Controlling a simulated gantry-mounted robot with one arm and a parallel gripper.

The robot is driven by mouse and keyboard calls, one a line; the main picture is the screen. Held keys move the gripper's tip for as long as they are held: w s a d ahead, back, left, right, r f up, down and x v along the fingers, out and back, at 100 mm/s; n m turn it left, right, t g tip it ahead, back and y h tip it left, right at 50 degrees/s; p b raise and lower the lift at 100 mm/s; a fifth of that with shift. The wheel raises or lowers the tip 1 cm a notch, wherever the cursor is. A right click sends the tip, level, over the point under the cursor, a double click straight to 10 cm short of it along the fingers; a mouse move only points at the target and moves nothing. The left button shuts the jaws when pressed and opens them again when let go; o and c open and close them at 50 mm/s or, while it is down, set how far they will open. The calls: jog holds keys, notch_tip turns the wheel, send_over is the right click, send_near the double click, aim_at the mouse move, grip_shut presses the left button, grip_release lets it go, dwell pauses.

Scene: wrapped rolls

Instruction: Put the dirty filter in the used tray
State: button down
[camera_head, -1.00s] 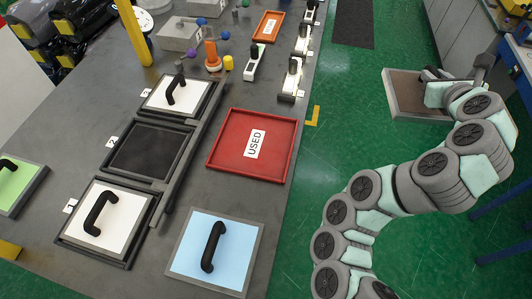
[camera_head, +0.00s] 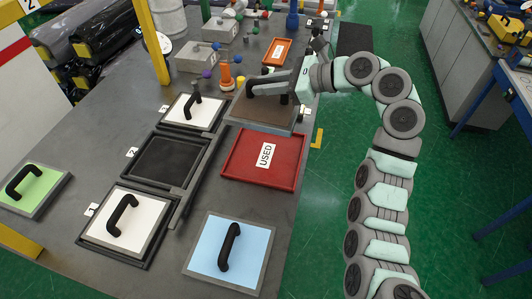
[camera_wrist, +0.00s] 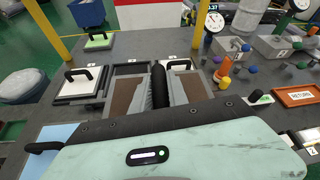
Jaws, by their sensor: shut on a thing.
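The dirty filter, a brown panel in a grey frame (camera_head: 262,112), hangs from my gripper (camera_head: 281,84), whose fingers are shut on its black handle. It is held over the table, just behind the red used tray (camera_head: 240,158), and hides part of the tray's far side. The tray is empty, with a white USED label. In the wrist view, the brown panel (camera_wrist: 127,96) shows on both sides of my gripper (camera_wrist: 160,90), and the black handle stands between the fingers. The used tray cannot be made out there.
White filters (camera_head: 195,110) (camera_head: 118,222) sit in slots on either side of an empty dark slot (camera_head: 168,158). A blue filter (camera_head: 250,250) lies in front and a green one (camera_head: 35,190) at left. An orange cone-like fitting (camera_head: 226,77) stands close behind the held filter.

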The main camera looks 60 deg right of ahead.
jog(key=shift+w+a+f, duration=0.15)
jog(key=shift+a+f, duration=0.1)
jog(key=shift+a, duration=0.05)
notch_tip(320, 180, down, 19)
jog(key=shift+f+p, duration=0.1)
jog(key=shift+p, duration=1.1)
jog(key=c, duration=1.3)
grip_release()
jog(key=b+v, duration=0.2)
jog(key=v, duration=1)
jog(key=shift+d, duration=0.15)
